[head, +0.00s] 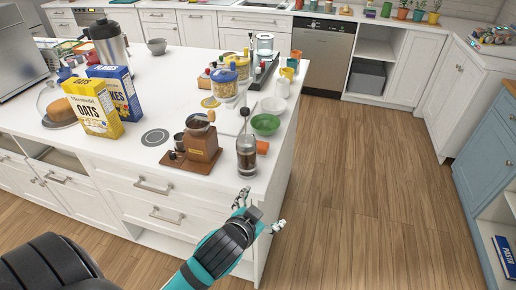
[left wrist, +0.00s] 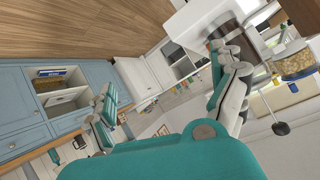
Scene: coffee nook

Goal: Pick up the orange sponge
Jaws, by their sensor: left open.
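An orange piece (head: 262,147) lies on the white island top (head: 128,150) near its right edge, partly hidden behind a glass press (head: 246,155). It may be the orange sponge; its full shape cannot be seen. My left gripper (head: 260,211) is open and empty, in front of the island's near right corner, closer to the camera than the press and the orange piece. In the left wrist view its two fingers (left wrist: 170,80) stand wide apart with nothing between them. My right gripper is not in view.
A wooden coffee grinder (head: 203,144) stands left of the press, and a green bowl (head: 265,124) behind it. The wooden floor (head: 350,190) right of the island is clear. A blue cabinet (head: 488,145) stands at the right.

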